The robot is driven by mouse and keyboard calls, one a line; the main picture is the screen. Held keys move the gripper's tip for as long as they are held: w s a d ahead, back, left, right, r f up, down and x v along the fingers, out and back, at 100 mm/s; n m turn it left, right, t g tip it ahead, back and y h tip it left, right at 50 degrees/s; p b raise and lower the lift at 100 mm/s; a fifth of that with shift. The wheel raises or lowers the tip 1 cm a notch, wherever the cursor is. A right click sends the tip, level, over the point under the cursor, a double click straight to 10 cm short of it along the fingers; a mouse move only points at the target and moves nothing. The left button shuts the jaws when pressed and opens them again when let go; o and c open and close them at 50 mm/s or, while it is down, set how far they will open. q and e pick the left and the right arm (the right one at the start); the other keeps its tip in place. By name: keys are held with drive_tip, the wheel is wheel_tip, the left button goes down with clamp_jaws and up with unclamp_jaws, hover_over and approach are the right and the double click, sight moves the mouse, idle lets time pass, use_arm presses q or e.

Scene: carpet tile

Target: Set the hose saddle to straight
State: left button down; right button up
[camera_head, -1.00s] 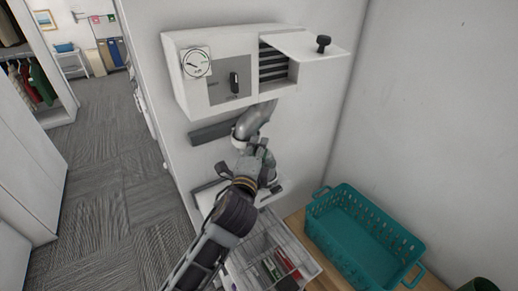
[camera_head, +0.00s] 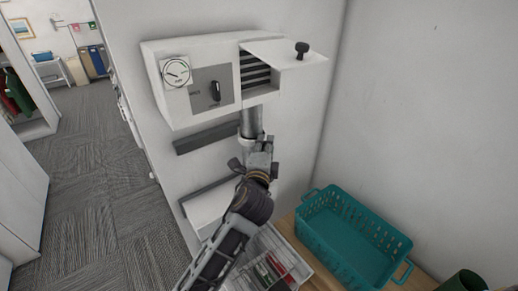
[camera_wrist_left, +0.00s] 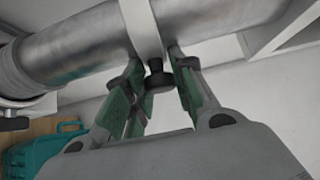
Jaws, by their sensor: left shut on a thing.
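The hose (camera_head: 251,121) is a grey metal tube hanging below the white wall box (camera_head: 200,105); it looks nearly straight down in the head view. In the left wrist view the hose (camera_wrist_left: 85,50) crosses the upper part, with a white band, the saddle (camera_wrist_left: 143,28), around it. A black knob (camera_wrist_left: 157,76) sticks out from the saddle. My left gripper (camera_head: 262,148) is at the hose's lower part; in the wrist view its green-padded fingers (camera_wrist_left: 157,82) stand on both sides of the knob, shut on it. My right gripper is in neither view.
The box carries a round gauge (camera_head: 176,71), a black switch (camera_head: 215,91), a louvred opening and an open flap (camera_head: 285,52) with a black knob. A teal basket (camera_head: 350,240) stands on the wooden surface at right. A wire basket with small items (camera_head: 270,272) is below my arm.

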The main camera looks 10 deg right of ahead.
use_arm(q)
drive_tip(key=shift+d, duration=0.1)
drive_tip(key=c, duration=1.6)
unclamp_jaws()
drive_tip(key=o, duration=0.5)
drive_tip(key=shift+w+d+f, duration=0.1)
drive_tip(key=shift+d, duration=0.1)
drive_tip(key=shift+c, duration=0.2)
drive_tip(key=shift+a, duration=0.1)
drive_tip(key=v, duration=1.2)
